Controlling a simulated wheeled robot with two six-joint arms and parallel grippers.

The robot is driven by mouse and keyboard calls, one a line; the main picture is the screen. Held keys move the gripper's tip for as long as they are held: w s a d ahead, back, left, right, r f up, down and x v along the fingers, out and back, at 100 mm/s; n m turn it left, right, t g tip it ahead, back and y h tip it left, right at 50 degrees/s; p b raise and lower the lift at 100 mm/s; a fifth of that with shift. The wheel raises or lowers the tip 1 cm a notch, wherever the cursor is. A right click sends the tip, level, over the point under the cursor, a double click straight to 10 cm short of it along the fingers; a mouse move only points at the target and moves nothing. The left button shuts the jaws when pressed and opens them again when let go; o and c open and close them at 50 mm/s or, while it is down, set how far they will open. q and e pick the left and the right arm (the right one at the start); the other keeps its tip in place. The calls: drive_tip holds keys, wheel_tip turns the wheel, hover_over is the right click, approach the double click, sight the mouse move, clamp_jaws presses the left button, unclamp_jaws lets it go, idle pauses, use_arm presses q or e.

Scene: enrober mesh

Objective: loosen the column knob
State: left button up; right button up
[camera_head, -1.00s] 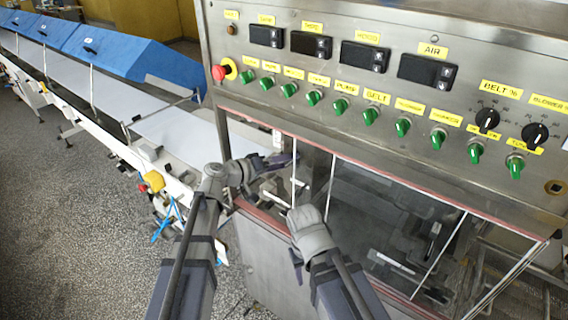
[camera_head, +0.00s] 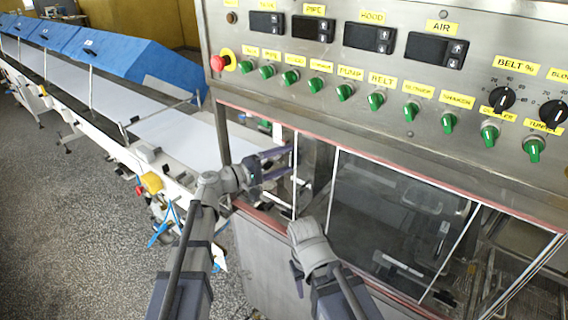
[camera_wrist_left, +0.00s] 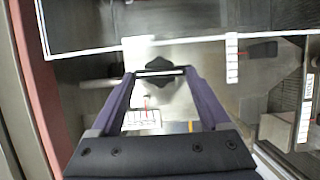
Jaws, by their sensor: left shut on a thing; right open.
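A dark lobed knob (camera_wrist_left: 157,66), which looks like the column knob, sits on a pale metal bracket in the left wrist view. My left gripper (camera_wrist_left: 162,73) has one finger on each side of it and is shut on it. In the head view my left gripper (camera_head: 291,160) reaches through the opening at the left end of the machine's windowed front, and the knob cannot be made out there. My right gripper (camera_head: 297,279) is low in front of the machine, apart from the knob; its fingers are mostly hidden behind its wrist, and it appears empty.
The control panel (camera_head: 330,67) with green switches and a red stop button (camera_head: 219,63) overhangs the opening. Clear window panes (camera_head: 390,215) with pale edges stand right of my left gripper. A white conveyor (camera_head: 175,130) with blue covers (camera_head: 110,62) runs off left.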

idle(0.3)
use_arm(q)
drive_tip(key=o, duration=1.1)
drive_tip(key=v, duration=0.8)
drive_tip(key=shift+w+f, duration=0.1)
drive_tip(key=shift+w, duration=0.05)
